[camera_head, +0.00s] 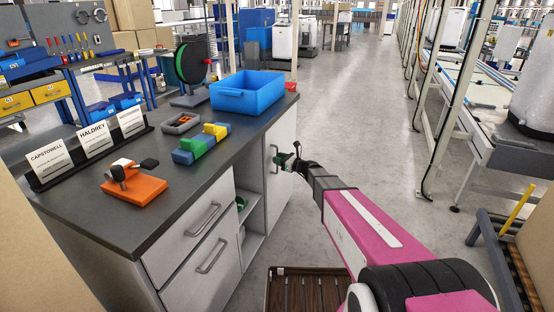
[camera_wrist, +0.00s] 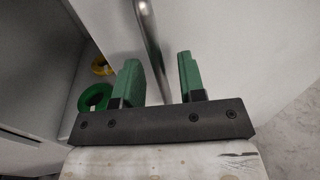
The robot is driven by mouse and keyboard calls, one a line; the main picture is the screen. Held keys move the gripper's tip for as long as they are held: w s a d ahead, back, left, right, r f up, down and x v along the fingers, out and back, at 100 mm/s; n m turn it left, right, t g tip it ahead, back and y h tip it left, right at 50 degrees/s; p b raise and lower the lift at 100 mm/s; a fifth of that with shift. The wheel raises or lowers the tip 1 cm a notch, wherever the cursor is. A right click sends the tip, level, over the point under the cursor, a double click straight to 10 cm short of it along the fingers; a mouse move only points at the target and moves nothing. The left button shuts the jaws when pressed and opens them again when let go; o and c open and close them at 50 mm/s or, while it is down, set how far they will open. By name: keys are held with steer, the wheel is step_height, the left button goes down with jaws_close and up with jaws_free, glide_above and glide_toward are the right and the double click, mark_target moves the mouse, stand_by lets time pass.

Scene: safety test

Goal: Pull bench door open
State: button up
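The bench door (camera_head: 283,197) is a pale panel at the far end of the grey bench's front, and it looks closed. It also fills the middle of the wrist view (camera_wrist: 235,45). Its metal bar handle (camera_wrist: 149,45) runs between my two green fingers in the wrist view. My gripper is open in the wrist view (camera_wrist: 160,80). I cannot tell whether either finger touches the handle.
Left of the door is an open shelf compartment (camera_head: 250,238) with a green roll (camera_wrist: 94,97) and a yellow roll (camera_wrist: 101,66). Nearer are two drawers (camera_head: 205,270). A blue bin (camera_head: 248,92) stands on the benchtop (camera_head: 190,195). The floor (camera_head: 375,150) right of the door is clear.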

steer(key=shift+w+a, duration=0.35)
steer(key=shift+a, duration=0.25)
jaws_close()
steer(key=shift+d, duration=0.1)
